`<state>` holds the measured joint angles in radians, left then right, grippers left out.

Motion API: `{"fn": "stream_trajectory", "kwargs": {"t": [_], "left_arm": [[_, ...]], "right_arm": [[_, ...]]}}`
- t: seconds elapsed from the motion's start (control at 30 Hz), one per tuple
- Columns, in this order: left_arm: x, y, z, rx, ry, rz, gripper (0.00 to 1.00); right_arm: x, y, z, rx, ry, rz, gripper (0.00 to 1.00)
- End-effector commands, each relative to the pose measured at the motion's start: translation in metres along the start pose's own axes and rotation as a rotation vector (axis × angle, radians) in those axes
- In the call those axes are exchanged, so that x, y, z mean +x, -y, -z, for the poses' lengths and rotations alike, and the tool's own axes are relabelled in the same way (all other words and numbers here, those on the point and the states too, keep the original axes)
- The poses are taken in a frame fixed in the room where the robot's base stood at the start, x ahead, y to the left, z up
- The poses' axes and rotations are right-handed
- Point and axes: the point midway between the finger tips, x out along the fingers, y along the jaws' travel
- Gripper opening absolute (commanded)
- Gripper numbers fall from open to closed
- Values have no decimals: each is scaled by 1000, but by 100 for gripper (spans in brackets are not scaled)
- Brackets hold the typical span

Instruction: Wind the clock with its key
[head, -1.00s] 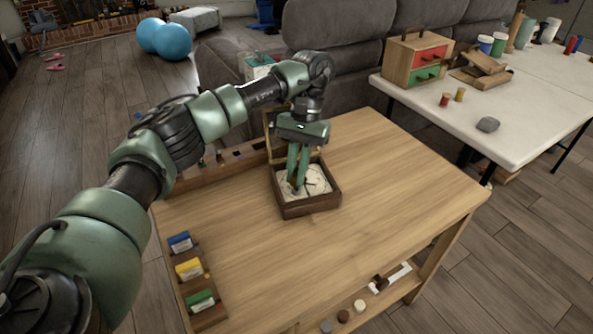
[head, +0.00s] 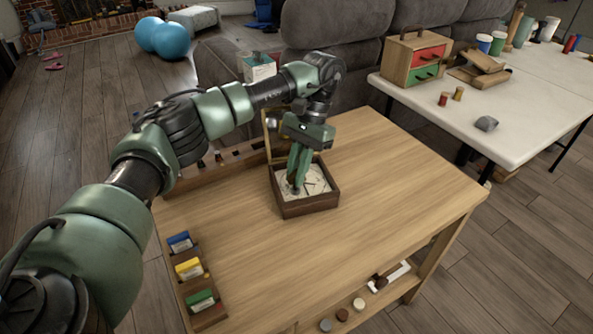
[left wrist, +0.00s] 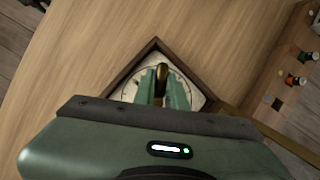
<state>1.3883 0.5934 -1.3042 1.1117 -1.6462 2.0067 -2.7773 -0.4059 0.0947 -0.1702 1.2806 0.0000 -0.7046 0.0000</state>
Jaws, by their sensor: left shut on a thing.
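The clock is a dark wooden box (head: 310,208) with an open lid and a pale dial (head: 316,181) inside, on the wooden table. It also shows in the left wrist view, its dark rim (left wrist: 132,66) around the gripper. My left gripper (head: 294,184) points down into the box, its fingers over the dial. It is shut on a brass-coloured key (left wrist: 161,80), which shows between the fingers in the left wrist view. The fingers hide the key's lower end and part of the dial. My right gripper is not in view.
A rack with blue, yellow and green blocks (head: 188,268) lies along the table's left edge. A long wooden tray (head: 222,170) with small items lies behind the clock. A white table (head: 520,130) with a small drawer chest (head: 412,62) stands at right. The table's right half is clear.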

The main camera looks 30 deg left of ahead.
Motion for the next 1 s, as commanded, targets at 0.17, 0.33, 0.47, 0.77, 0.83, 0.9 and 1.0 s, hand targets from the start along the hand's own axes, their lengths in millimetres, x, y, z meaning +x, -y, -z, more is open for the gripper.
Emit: {"fn": "stream_trajectory", "kwargs": {"t": [0.17, 0.33, 0.47, 0.77, 0.83, 0.9, 1.0], "left_arm": [[0, 0, 0, -2, 0, 0, 0], [0, 0, 0, -2, 0, 0, 0], [0, -1, 0, -2, 0, 0, 0], [1, -2, 0, -3, 1, -1, 0], [0, -2, 0, -3, 0, -1, 0], [0, -2, 0, -6, 0, -2, 0], [0, -1, -1, -24, 0, -9, 0]], "right_arm": [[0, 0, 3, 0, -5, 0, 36], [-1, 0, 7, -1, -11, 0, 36], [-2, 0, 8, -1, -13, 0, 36], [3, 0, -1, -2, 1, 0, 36], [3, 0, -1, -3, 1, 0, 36], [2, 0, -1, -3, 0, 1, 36], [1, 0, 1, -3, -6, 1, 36]]}}
